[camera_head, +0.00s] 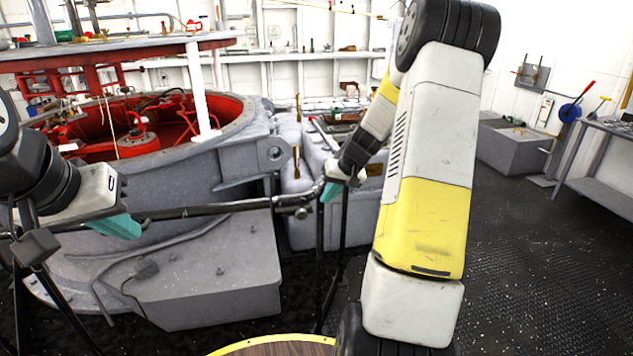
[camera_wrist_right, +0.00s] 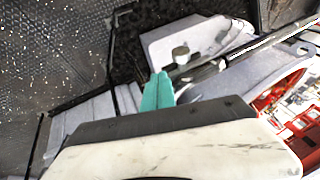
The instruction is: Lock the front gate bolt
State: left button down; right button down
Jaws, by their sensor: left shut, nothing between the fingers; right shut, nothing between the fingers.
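The front gate shows as a dark horizontal rail (camera_head: 215,209) in front of the grey machine, with thin dark posts at its right end. A small metal fitting that looks like the bolt (camera_head: 300,210) sits at that end; its round knob (camera_wrist_right: 181,54) shows in the right wrist view. Whether it is locked cannot be told. My right gripper (camera_head: 330,191) is shut, with teal fingers beside the fitting; in the wrist view its fingertips (camera_wrist_right: 158,76) are close to the knob, contact unclear. My left gripper (camera_head: 128,228) is shut and empty near the rail's left part.
The grey machine housing (camera_head: 200,275) with a red interior (camera_head: 150,135) fills the left. A grey box (camera_head: 510,148) and a bench (camera_head: 605,135) stand at the right. The dark riveted floor (camera_head: 540,270) between is clear. My right arm hides part of the middle.

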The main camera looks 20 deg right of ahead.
aim_at(295, 208)
jog(key=shift+w+a+f, duration=0.25)
jog(key=shift+a+f, duration=0.35)
jog(key=shift+a, duration=0.1)
jog(key=shift+w+a+f, duration=0.25)
jog(key=shift+a+f, duration=0.35)
jog(key=shift+a, duration=0.1)
jog(key=shift+w+a+f, duration=0.25)
jog(key=shift+a+f, duration=0.35)
jog(key=shift+a, duration=0.1)
jog(key=shift+a, duration=0.1)
jog(key=a, duration=0.5)
jog(key=shift+w+a, duration=0.2)
